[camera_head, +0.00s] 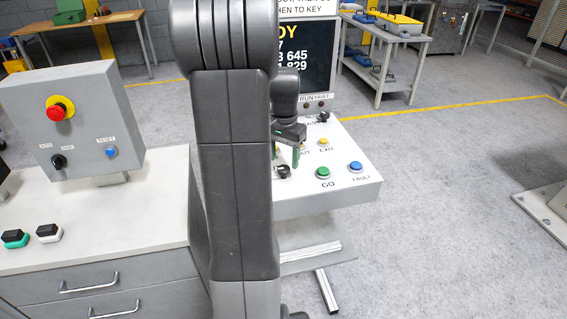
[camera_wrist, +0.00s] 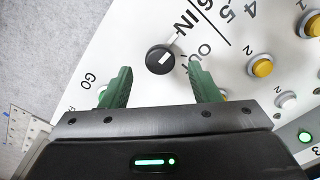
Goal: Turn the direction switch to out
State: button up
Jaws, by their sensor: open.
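The direction switch is a round black knob with a short white mark (camera_wrist: 157,58), on a white panel in the wrist view. IN is printed up and right of it, OUT to its right. The white mark slants toward the upper right; I cannot tell which label it meets. In the head view a black knob (camera_head: 282,172), likely the same one, sits left of GO. My gripper (camera_wrist: 159,68) is open, its green fingers apart on either side below the knob, with nothing between them. It also shows above the panel in the head view (camera_head: 287,152).
A green GO button (camera_head: 323,172), a blue FAULT button (camera_head: 355,166) and a yellow EXIT button (camera_head: 323,142) are close by. Another black knob (camera_head: 323,117) sits farther back. A screen (camera_head: 306,55) stands behind. A grey box with a red button (camera_head: 58,112) is at left.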

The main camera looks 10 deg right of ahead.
aim_at(284, 168)
jog(key=shift+f, duration=1.6)
jog(key=c, duration=1)
jog(key=shift+m, duration=0.3)
jog(key=m, duration=1.1)
jog(key=shift+r+m, duration=0.1)
jog(key=shift+m, duration=0.2)
